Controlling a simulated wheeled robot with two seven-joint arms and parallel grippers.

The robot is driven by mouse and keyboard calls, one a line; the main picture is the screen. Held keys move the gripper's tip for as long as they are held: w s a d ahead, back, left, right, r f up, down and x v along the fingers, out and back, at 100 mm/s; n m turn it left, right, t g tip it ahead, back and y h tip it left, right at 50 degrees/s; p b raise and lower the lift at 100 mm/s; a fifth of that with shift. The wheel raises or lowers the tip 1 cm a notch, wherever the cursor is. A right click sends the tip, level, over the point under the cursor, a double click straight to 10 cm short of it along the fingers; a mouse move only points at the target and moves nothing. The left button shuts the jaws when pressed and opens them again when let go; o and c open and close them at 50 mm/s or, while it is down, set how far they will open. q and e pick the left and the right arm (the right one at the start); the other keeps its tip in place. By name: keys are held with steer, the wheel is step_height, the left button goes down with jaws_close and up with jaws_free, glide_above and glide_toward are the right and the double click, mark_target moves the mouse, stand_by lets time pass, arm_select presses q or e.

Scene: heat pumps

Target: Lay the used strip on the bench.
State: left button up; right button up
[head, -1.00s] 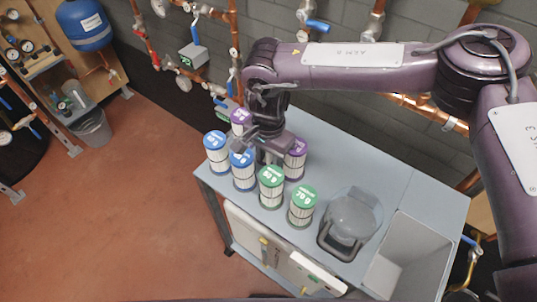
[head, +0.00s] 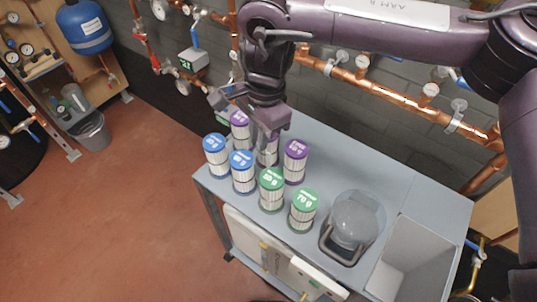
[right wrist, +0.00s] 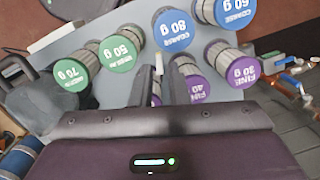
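My right gripper (head: 268,135) points down over the back row of capped canisters on the bench (head: 390,160). In the right wrist view its two fingers (right wrist: 162,84) stand apart, with grey bench showing between them. A small narrow pale piece (right wrist: 159,64) shows between and just past the fingertips. It may be the used strip, but it is too small to be sure, and I cannot tell whether it lies on the bench or is at the fingers. My left gripper is not in view.
Blue (head: 242,160), green (head: 303,200) and purple (head: 296,150) capped canisters crowd the bench's left half. A clear rounded vessel in a dark holder (head: 328,250) stands to their right, beside a grey bin (head: 415,250). The bench's back right is bare. Copper pipes (head: 370,75) run along the wall.

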steer(key=s+a+f+m+y+p, duration=0.2)
steer(key=s+a+m+y, duration=0.15)
steer(key=m, duration=0.65)
steer(key=n+t+y+p, duration=0.3)
steer(key=n+t+p, duration=0.15)
steer(key=n, duration=2.85)
glide_toward(269, 155)
steer(key=shift+a+f+t, duration=0.45)
steer(key=shift+a+f, duration=0.6)
steer(key=shift+f, duration=0.15)
steer(key=shift+m+h, duration=0.25)
steer(key=shift+m, duration=0.65)
steer(key=x, duration=0.7)
steer(key=shift+w+f, duration=0.1)
steer(key=shift+w, duration=0.35)
jaws_close()
